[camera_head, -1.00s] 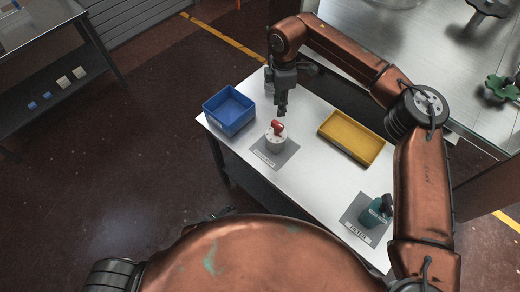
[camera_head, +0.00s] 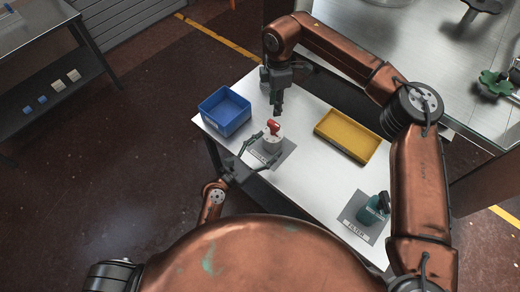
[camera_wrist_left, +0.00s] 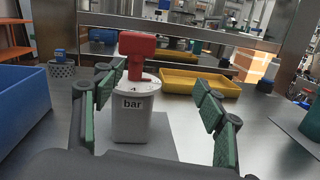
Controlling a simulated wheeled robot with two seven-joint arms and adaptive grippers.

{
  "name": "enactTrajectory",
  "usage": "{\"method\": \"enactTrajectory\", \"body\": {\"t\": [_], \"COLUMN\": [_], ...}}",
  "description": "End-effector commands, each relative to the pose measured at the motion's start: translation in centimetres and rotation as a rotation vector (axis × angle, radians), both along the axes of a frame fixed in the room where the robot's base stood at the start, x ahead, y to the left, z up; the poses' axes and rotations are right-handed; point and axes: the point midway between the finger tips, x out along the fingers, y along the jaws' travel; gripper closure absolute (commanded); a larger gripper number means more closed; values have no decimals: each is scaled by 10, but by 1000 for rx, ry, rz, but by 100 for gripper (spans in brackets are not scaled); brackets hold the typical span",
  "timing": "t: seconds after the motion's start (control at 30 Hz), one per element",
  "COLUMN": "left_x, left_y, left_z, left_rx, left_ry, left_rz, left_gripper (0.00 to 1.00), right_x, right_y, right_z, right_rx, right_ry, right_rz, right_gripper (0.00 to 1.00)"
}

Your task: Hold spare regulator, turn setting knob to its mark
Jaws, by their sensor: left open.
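The regulator, a white cup-shaped body (camera_head: 272,143) with a red knob (camera_head: 274,126) on top, stands upright on a grey mat (camera_head: 286,153). In the left wrist view its body (camera_wrist_left: 132,118) reads "bar", with a "4" on its top below the red knob (camera_wrist_left: 137,52). My left gripper (camera_head: 261,150) is open, its fingers spread on either side of the regulator at body height; contact is not visible. My right gripper (camera_head: 277,109) points down just above and behind the knob, apart from it; its jaw opening is too small to judge.
A blue bin (camera_head: 225,112) stands left of the regulator and a yellow tray (camera_head: 347,136) to its right. A teal filter unit (camera_head: 373,210) stands on another grey mat (camera_head: 358,226) at the table's near right end. Bare white table (camera_head: 310,178) lies between.

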Motion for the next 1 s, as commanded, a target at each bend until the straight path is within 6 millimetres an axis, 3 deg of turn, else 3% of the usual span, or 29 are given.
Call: {"method": "enactTrajectory", "body": {"t": [0.03, 0.1, 0.23, 0.73, 1.0], "left_x": [3, 7, 11, 63, 74], "left_y": [9, 17, 24, -11, -18], "left_z": [-20, -35, -49, -51, -52], "left_rx": [-14, -34, -55, -57, -56], "left_ry": [47, 85, 120, 127, 127], "left_rz": [32, 63, 96, 102, 103], "left_gripper": [35, 35, 35, 35, 35], "right_x": [0, 0, 0, 0, 0], "right_y": [0, 0, 0, 0, 0], "right_z": [0, 0, 0, 0, 0], "right_rx": [0, 0, 0, 0, 0], "right_ry": [0, 0, 0, 0, 0], "right_rz": [0, 0, 0, 0, 0], "right_gripper": [71, 71, 71, 71, 71]}}
